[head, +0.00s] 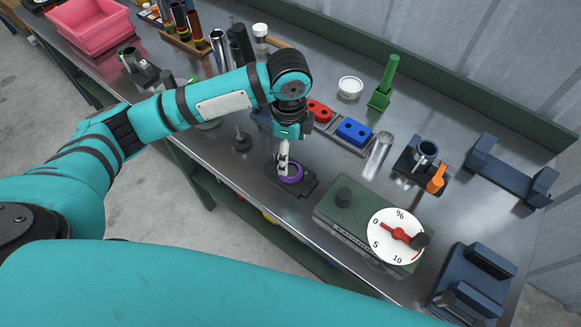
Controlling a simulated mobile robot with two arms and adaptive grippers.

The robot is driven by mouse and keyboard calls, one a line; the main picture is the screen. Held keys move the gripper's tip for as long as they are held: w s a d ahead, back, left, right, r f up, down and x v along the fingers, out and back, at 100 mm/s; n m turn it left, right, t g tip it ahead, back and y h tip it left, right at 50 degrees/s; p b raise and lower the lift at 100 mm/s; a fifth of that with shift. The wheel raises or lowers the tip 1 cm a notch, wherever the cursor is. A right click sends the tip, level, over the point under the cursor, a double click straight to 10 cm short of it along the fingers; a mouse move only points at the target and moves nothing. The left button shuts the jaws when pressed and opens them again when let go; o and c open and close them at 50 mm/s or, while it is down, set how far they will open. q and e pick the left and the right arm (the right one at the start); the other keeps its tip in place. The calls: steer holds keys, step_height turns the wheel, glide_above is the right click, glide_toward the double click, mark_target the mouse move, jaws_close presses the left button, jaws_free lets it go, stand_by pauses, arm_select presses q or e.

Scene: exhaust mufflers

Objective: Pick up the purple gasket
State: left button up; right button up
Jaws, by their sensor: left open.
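The purple gasket (292,178) is a ring lying on a dark flat plate (300,191) near the front edge of the metal bench. My left arm reaches in from the left, and my left gripper (284,167) points down right at the gasket's left side. The gripper is open, and its fingers overlap the ring in this view. I cannot tell whether they touch it. Part of the gasket's left side is hidden behind the fingers. My right gripper is not in view.
A green gauge box (343,208) with a white dial (395,236) stands just right of the plate. Behind are red (318,109) and blue (355,131) blocks and a metal cylinder (380,151). A dark round-based part (241,140) stands to the left.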

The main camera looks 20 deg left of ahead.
mark_target(290, 170)
arm_select(q)
step_height(290, 170, down, 2)
steer(key=shift+f, duration=0.25)
steer(key=shift+f+p, duration=0.3)
step_height(290, 170, down, 5)
steer(key=shift+d+r+p, duration=0.15)
steer(key=shift+r+p, duration=0.05)
steer(key=shift+p, duration=0.4)
steer(key=c, duration=1.2)
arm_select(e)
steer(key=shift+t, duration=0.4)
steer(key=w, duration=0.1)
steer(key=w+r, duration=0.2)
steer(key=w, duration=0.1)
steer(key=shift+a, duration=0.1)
arm_select(q)
steer(key=shift+r, duration=0.15)
